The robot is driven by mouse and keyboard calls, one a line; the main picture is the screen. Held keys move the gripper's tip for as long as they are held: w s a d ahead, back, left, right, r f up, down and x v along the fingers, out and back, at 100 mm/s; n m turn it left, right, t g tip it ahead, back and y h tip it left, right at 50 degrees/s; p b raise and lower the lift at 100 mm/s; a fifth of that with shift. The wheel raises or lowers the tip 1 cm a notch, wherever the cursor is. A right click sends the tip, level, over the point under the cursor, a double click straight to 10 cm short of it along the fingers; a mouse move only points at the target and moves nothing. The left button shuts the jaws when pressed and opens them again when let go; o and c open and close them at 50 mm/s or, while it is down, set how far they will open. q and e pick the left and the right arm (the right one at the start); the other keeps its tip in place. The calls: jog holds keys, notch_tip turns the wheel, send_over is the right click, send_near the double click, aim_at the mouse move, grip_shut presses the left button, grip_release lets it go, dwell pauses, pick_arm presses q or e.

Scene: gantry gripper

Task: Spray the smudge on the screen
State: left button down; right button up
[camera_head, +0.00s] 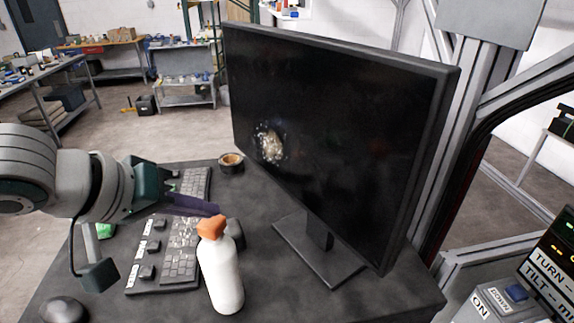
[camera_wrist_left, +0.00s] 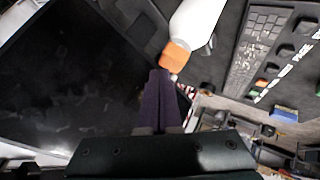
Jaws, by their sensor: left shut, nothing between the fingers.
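The black monitor screen (camera_head: 335,130) stands on the dark table, and a pale, speckled smudge (camera_head: 270,144) shows on its left part. In the left wrist view the dark screen (camera_wrist_left: 60,80) fills the left side. A white spray bottle (camera_head: 220,272) with an orange top (camera_head: 211,228) stands upright on the table in front of the monitor. My left gripper (camera_head: 212,207) is shut and empty, its dark fingers just behind the orange top in the head view. In the left wrist view the fingertips (camera_wrist_left: 161,76) are close beside the orange top (camera_wrist_left: 175,57); contact cannot be told. My right gripper is out of view.
A keyboard panel (camera_head: 165,262) lies left of the bottle. A small round tape-like item (camera_head: 231,162) sits near the table's back edge. A dark rounded object (camera_head: 62,310) is at the front left. A control box (camera_head: 500,303) stands at the lower right.

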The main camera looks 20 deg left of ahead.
aim_at(205, 228)
pick_arm(q)
jog(key=shift+f, duration=0.5)
dwell(0.4)
jog(key=shift+r+p, duration=0.95)
jog(key=shift+r, duration=0.05)
notch_tip(205, 228, up, 6)
jog(key=p, duration=0.6)
jog(key=shift+d, duration=0.1)
